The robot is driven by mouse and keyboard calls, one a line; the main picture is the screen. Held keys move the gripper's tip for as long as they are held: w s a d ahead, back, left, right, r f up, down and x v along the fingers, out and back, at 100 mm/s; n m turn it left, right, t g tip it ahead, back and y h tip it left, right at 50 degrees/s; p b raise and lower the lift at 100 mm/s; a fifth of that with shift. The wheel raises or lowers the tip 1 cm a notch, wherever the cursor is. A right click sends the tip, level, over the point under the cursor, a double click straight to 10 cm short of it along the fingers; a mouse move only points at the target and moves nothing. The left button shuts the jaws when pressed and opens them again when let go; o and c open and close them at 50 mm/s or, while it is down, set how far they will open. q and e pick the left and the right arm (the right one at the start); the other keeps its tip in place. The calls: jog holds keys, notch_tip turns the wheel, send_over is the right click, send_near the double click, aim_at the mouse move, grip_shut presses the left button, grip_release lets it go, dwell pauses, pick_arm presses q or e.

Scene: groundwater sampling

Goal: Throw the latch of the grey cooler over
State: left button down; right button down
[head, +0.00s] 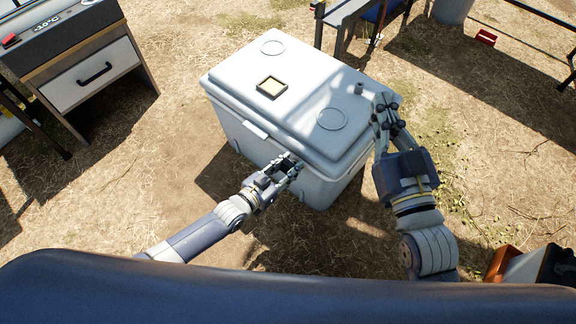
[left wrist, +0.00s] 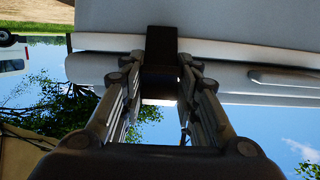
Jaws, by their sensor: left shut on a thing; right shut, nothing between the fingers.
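The grey cooler (head: 237,75) stands on the ground with its lid down, pale grey to white in the sun. My left gripper (head: 293,162) is at the upper front side of the cooler, just below the lid edge. In the left wrist view its fingers (left wrist: 161,85) are closed around a dark block, the latch (left wrist: 161,45), which lies across the seam between lid and body. The latch is hidden by the fingers in the head view. My right gripper (head: 384,105) is shut and empty, over the right end of the lid; I cannot tell whether it touches.
A pale raised piece (head: 255,130) sits on the cooler's front edge, left of my left gripper. A drawer cabinet (head: 92,77) stands at the left, a bench (head: 345,12) behind. Dry ground before the cooler is clear.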

pick_arm(q)
jog(key=c, duration=1.2)
grip_release()
jog(key=v, duration=1.2)
jog(key=shift+f, duration=0.1)
jog(key=shift+c, duration=0.2)
